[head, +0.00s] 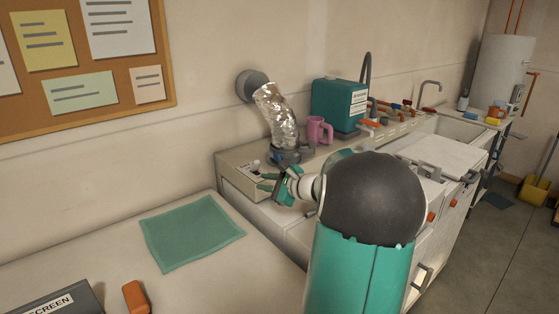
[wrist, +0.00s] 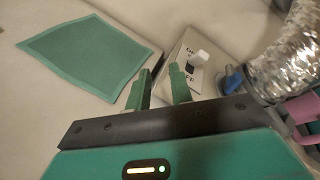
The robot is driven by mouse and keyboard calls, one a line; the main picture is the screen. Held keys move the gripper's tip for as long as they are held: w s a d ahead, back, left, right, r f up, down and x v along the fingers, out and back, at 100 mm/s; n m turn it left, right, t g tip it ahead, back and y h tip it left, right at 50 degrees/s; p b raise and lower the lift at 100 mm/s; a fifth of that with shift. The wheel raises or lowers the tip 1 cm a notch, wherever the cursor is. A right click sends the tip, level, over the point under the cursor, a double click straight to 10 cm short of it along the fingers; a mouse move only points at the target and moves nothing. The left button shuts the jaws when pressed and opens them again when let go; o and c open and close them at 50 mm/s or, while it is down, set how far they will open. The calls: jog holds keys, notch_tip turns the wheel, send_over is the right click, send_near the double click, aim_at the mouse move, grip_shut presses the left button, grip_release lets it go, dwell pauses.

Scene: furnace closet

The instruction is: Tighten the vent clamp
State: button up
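A silver foil vent duct (head: 277,117) runs from a round grey wall outlet down to a dark blue-grey collar (head: 285,157), which appears to be the clamp, on a beige unit. The duct also shows at the right of the wrist view (wrist: 290,62), with a blue knob-like part (wrist: 231,79) at its lower end. My gripper (head: 266,181) is in front and a little left of the collar. In the wrist view my gripper (wrist: 160,76) has its two green fingers apart with nothing between them. The blue part lies right of the fingers, not touched.
A pink mug (head: 318,131) and a teal container (head: 339,105) stand right of the duct. A green mat (head: 191,232) lies on the left counter, with bare surface around it.

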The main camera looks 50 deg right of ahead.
aim_at(279, 157)
jog(key=s+d+m+t+h, duration=0.3)
jog(key=s+d+m, duration=0.4)
jog(key=d, duration=0.5)
jog(key=shift+n, duration=0.4)
jog(key=w+d, duration=0.1)
jog(key=w, duration=0.7)
jog(key=w+d, duration=0.1)
jog(key=w, duration=0.3)
jog(key=shift+w+d, duration=0.35)
jog(key=shift+c, duration=0.2)
grip_shut()
